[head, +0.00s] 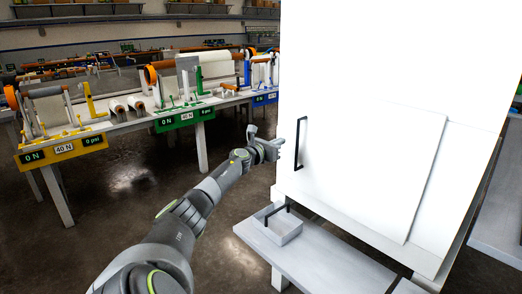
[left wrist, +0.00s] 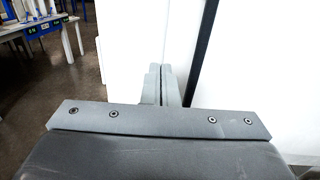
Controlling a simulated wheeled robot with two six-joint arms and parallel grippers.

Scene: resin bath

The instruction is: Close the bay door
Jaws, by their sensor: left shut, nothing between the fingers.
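The bay door (head: 350,150) is a big white panel on the front of a tall white cabinet. It carries an upright black bar handle (head: 301,143) near its left edge. I cannot tell how far the door stands from its frame. My left gripper (head: 274,149) is just left of the handle, at the door's left edge, with its fingers shut and empty. In the left wrist view the shut fingertips (left wrist: 167,72) point toward the white surface, with the black handle (left wrist: 204,45) to their right. I cannot tell whether they touch the door. My right gripper is out of view.
Another grey surface (head: 497,220) stands at the right. Tables with rolls and coloured signs (head: 185,118) stand at the left. The floor between is clear.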

